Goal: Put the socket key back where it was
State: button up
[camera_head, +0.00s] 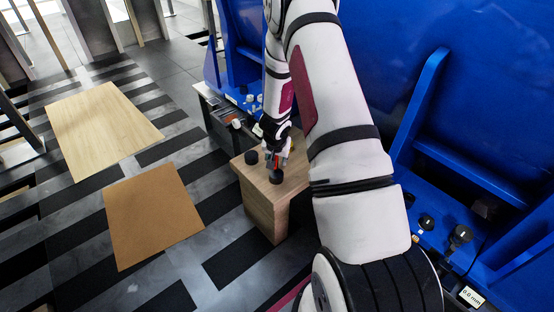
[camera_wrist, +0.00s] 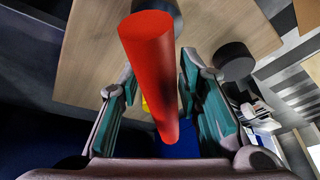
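In the head view, my gripper (camera_head: 277,150) points down just above the top of a small wooden block (camera_head: 262,208). A red cylinder, which may be the socket key, shows between my fingers in the wrist view (camera_wrist: 154,70), with its wide end toward the top of the picture. The teal-padded fingers of my gripper (camera_wrist: 160,85) stand apart on either side of it. I cannot tell whether both pads touch it. Small yellow and blue patches show behind it.
Black round pieces stand on the block, one at its left (camera_head: 251,157) and one near its front (camera_head: 276,177). Blue machine frames (camera_head: 450,110) stand behind and to the right. Two flat boards (camera_head: 153,215) lie on the striped floor at left.

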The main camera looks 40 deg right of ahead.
jog(key=p+v, duration=0.4)
jog(key=v, duration=0.7)
jog(key=shift+r, duration=0.2)
jog(key=s+a+r+n+t+y, duration=0.1)
jog(key=s+a+r+n+y, duration=0.2)
jog(key=a+r, duration=0.75)
jog(key=s+a+r+n+y, duration=0.2)
jog(key=s+a+r+n, duration=0.1)
jog(key=a+r, duration=0.7)
jog(key=s+a+r+n+g+h, duration=0.1)
jog(key=s+r, duration=0.4)
jog(key=s, duration=1)
jog(key=s+a+r+n+g+h, duration=0.1)
jog(key=s+r, duration=0.4)
jog(key=s, duration=1)
jog(key=n+g, duration=0.1)
jog(key=n, duration=0.1)
jog(key=shift+a+n+g, duration=0.25)
jog(key=shift+n+g, duration=0.05)
jog(key=shift+g, duration=0.1)
jog(key=shift+r, duration=0.15)
